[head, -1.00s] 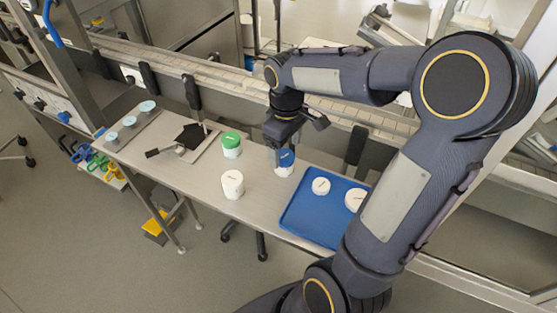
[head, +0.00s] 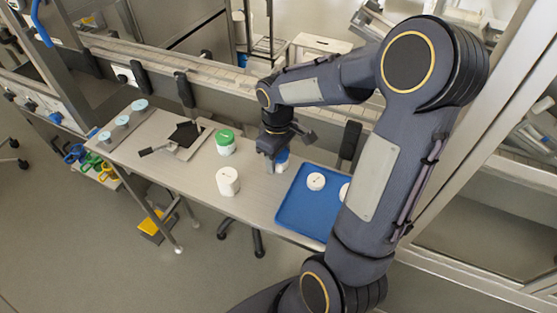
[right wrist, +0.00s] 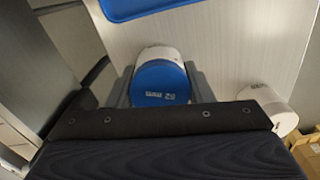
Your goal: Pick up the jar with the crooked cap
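A white jar with a blue cap stands on the bench, partly hidden by my right gripper (head: 275,164) in the head view. Its blue cap (right wrist: 160,82) faces the camera in the right wrist view, with the white jar body (right wrist: 160,54) showing behind its far edge. The cap looks off-centre, but I cannot tell for sure whether it is crooked. My right gripper's fingers (right wrist: 160,88) stand on both sides of this jar, very close to it; contact is unclear. A green-capped jar (head: 226,143) and a white-capped jar (head: 228,182) stand upright to the left. My left gripper is out of view.
A blue tray (head: 291,215) with white round pieces (head: 316,181) lies right of the jars. A scraper (head: 156,149) and a dark piece on a board (head: 185,133) lie to the left. Small pale-blue-topped round items (head: 122,121) sit at the far left end. A rail runs behind the bench.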

